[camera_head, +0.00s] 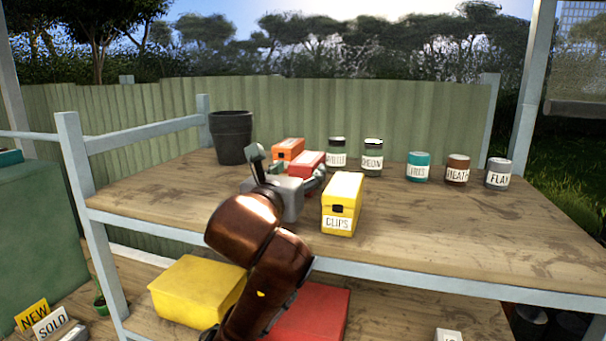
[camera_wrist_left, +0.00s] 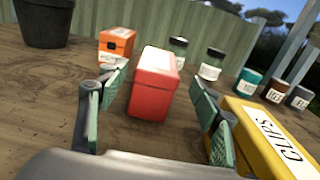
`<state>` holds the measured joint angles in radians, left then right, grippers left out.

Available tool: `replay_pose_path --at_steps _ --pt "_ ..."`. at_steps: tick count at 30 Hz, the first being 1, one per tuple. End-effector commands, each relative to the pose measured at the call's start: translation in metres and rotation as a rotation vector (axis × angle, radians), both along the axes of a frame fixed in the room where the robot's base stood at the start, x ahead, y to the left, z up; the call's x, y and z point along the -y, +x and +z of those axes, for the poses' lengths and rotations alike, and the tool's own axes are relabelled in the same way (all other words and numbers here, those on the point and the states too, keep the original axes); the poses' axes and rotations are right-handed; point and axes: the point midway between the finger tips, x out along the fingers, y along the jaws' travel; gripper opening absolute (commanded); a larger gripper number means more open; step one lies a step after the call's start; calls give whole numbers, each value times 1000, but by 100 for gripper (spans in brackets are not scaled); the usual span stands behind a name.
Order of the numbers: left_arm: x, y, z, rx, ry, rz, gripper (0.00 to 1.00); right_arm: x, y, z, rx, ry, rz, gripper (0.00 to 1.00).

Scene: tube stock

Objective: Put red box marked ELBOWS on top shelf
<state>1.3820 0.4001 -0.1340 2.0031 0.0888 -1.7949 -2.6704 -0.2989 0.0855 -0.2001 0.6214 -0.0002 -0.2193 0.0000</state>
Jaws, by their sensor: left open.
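A red box (camera_head: 308,162) stands on the wooden top shelf (camera_head: 420,225); no ELBOWS label can be read on the side I see. In the left wrist view the red box (camera_wrist_left: 152,88) appears to rest on the boards, between my spread fingers, with gaps on both sides. My left gripper (camera_head: 290,172) is open at the near side of this box and partly hides it in the head view. It also shows in the left wrist view (camera_wrist_left: 160,95). My right gripper is not in view.
A yellow CLIPS box (camera_head: 342,203) stands close to the right of my left gripper. An orange box (camera_head: 287,149), a dark pot (camera_head: 231,138) and several labelled tins (camera_head: 418,167) stand behind. A yellow box (camera_head: 197,289) and a red surface (camera_head: 318,315) show below.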

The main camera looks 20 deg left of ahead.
Motion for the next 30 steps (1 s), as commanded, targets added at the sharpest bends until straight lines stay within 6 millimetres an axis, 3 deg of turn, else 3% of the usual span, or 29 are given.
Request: replay_pose_path --at_steps 1,6,12,30 --pt "-1 -13 -3 8 2 3 59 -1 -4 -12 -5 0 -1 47" --pt "-1 -50 -3 6 2 1 59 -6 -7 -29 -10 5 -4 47" --pt "-2 -72 -1 3 1 2 59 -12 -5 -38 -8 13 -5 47" --pt "-1 -79 0 0 0 0 59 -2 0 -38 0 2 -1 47"
